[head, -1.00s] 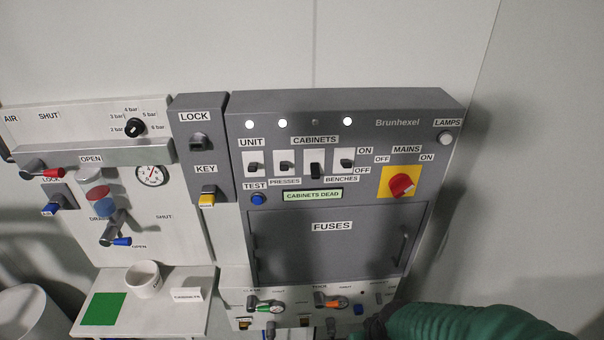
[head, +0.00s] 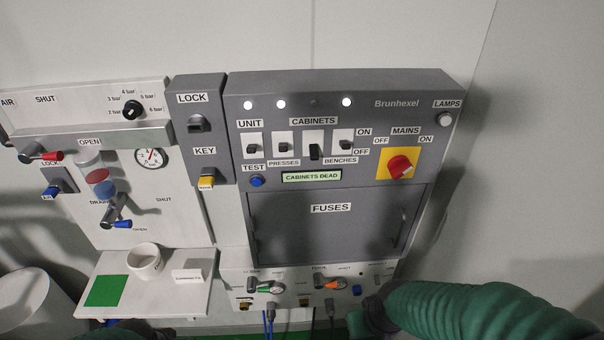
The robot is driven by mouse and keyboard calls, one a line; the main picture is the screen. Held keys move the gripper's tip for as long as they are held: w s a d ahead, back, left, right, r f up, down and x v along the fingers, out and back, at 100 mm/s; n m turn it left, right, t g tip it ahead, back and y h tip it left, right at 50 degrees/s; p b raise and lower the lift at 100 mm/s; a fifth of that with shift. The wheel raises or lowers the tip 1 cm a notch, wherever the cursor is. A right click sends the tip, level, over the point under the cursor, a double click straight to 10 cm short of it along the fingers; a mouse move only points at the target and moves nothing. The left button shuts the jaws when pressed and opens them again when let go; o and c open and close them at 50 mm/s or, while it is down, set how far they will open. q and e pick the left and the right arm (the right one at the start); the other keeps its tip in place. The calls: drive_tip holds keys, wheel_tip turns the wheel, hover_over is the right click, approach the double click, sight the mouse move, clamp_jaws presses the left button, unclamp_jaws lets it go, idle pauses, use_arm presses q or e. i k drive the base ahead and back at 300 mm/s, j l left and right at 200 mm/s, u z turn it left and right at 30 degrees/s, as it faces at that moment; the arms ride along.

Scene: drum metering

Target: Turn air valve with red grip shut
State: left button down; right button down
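The air valve's red grip (head: 52,156) is at the far left of the head view, on the end of a grey lever (head: 33,152). The lever lies roughly level and points right, just below and left of the OPEN label (head: 89,142). The SHUT label (head: 45,99) is above it on the panel. Nothing touches the grip. My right arm's green sleeve comes in from the lower right and ends in a dark part near the bottom centre; no fingers show. Only a sliver of my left arm shows at the bottom left edge; its gripper is out of view.
A blue-gripped drain valve (head: 118,222) and a pressure gauge (head: 150,157) are right of the red grip. A shelf (head: 190,297) below holds a white cup (head: 144,261) and a small sign. A grey fuse cabinet (head: 330,235) fills the centre. A white drum (head: 30,305) stands lower left.

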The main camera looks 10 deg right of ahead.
sight(32, 152)
drive_tip(key=j+u, duration=0.1)
drive_tip(key=u, duration=0.3)
drive_tip(key=i+u, duration=0.1)
drive_tip(key=u, duration=0.35)
drive_tip(key=j+u, duration=0.15)
drive_tip(key=u, duration=0.25)
drive_tip(key=i+l, duration=0.05)
